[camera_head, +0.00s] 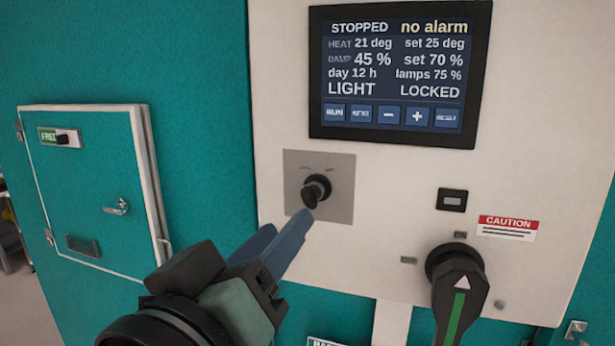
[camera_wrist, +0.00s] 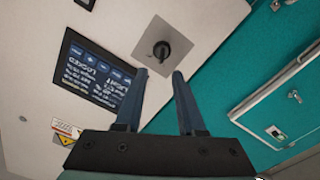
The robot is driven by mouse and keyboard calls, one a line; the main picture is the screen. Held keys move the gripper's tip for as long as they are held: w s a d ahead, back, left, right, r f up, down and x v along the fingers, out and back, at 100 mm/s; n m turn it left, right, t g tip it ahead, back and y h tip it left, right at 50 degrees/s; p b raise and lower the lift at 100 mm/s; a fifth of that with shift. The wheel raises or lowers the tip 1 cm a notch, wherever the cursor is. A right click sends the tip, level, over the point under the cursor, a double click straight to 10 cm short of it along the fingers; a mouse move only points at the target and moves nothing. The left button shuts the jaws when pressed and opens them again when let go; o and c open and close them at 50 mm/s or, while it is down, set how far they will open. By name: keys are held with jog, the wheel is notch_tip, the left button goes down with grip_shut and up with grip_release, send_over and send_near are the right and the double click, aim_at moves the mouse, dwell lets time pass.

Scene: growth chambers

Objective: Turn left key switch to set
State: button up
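The key switch (camera_head: 316,189) is a black round lock with a dark key, mounted on a square grey plate (camera_head: 335,208) below the display. The labels above it are too small to read. In the wrist view the key switch (camera_wrist: 161,50) lies just beyond the fingertips, a little left of midway between them. My gripper (camera_head: 294,228) has blue fingers and points up at the key from below left. In the wrist view my gripper (camera_wrist: 159,75) has its fingers apart with nothing between them. I cannot tell whether a fingertip touches the key.
The display (camera_head: 400,70) reads STOPPED, no alarm, LIGHT and LOCKED. A large black rotary handle (camera_head: 459,290) with a green stripe projects at lower right, near a caution label (camera_head: 508,228). A small teal door (camera_head: 95,195) with a handle is at left.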

aim_at(305, 199)
jog(key=p+x, duration=0.3)
jog(key=x, duration=0.6)
jog(key=shift+w, duration=0.25)
jog(key=shift+w+f, duration=0.15)
jog(key=shift+w, duration=0.3)
grip_shut()
